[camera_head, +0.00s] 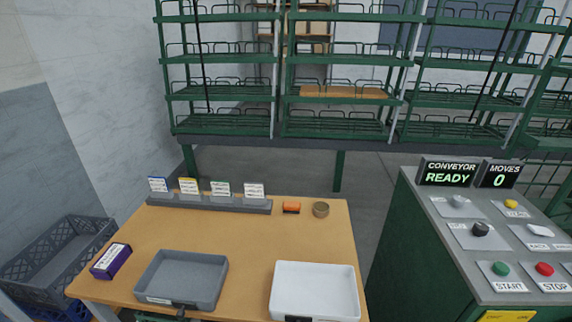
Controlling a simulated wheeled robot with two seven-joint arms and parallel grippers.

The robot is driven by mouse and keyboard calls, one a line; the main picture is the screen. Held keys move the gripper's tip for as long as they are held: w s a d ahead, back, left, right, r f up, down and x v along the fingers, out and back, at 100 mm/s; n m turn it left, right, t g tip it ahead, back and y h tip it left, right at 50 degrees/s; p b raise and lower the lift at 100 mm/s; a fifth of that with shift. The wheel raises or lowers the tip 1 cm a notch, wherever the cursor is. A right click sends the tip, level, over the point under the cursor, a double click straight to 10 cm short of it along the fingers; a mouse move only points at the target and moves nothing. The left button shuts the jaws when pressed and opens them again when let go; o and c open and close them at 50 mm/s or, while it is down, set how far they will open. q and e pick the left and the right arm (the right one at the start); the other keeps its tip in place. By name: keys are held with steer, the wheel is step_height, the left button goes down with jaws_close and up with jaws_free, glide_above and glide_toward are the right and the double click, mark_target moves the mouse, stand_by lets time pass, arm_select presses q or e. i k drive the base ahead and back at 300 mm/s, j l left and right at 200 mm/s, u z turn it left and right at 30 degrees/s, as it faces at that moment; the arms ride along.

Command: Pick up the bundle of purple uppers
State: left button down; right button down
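A dark purple block-shaped bundle (111,261) with a white label on its upper face lies at the left end of the wooden table (245,240). It sits at an angle, close to the table's left edge and left of the grey tray. Nothing touches it from above. Neither of my grippers can be made out in the head view. Small dark parts show at the front edges of the two trays, too little to tell what they are.
A grey tray (150,283) and a white tray (350,290) stand at the table's front. Behind are a card holder (225,204), an orange item (291,207) and a brown round item (321,209). A crate (55,262) stands left, a control console (400,240) right, green racks (230,125) behind.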

mark_target(110, 262)
steer(key=u, duration=1.6)
